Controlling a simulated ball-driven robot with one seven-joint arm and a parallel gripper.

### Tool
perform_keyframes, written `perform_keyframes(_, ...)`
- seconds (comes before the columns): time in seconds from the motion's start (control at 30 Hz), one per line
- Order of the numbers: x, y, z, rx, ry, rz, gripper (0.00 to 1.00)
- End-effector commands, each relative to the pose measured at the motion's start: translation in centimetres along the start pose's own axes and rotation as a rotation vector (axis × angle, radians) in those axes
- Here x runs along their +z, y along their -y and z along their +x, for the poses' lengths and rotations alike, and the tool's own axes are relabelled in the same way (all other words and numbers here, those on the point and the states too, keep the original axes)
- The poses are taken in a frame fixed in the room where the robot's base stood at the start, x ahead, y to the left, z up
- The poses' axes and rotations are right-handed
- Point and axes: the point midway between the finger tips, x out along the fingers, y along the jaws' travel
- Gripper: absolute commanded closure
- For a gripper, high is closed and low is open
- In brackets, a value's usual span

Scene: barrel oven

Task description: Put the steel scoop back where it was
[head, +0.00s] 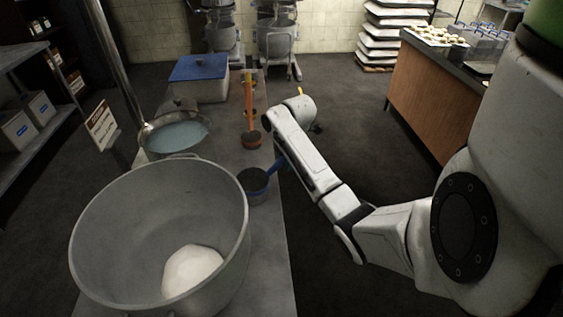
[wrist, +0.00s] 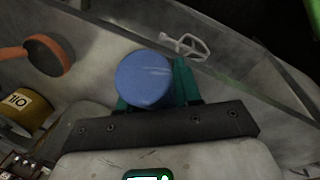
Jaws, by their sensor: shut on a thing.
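The steel scoop (head: 254,181) has a dark grey round cup and a blue handle. In the head view its cup is at the right edge of the bench, just beyond the big pot's rim. My gripper (wrist: 158,88) is shut on the blue handle, whose round end (wrist: 145,79) shows between the green fingers in the wrist view. In the head view my arm hides most of the gripper. I cannot tell whether the cup touches the bench. A second scoop with an orange handle (head: 249,100) lies farther back; it also shows in the wrist view (wrist: 46,55).
A large steel pot (head: 88,240) holding pale dough (head: 192,270) stands in front. Behind it are a pan of bluish liquid (head: 178,137), a small sign (head: 101,128) and a blue-lidded tub (head: 199,67). A wood-fronted counter (head: 432,92) stands right, across open floor.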

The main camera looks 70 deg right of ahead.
Motion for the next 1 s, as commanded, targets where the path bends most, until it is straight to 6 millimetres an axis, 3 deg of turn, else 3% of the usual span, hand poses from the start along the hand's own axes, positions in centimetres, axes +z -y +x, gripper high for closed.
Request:
perform_keyframes(0.17, 0.0, 0.0, 0.1, 0.001, 0.0, 0.0, 1.0)
perform_keyframes(0.2, 0.0, 0.0, 0.2, 0.0, 0.0, 0.0, 0.66)
perform_keyframes(0.47, 0.0, 0.0, 0.1, 0.0, 0.0, 0.0, 0.41)
perform_keyframes(0.77, 0.0, -0.1, -0.2, 0.001, 0.001, 0.0, 0.41)
perform_keyframes(1.0, 0.0, -0.2, -3.5, 0.006, 0.001, -0.001, 0.41)
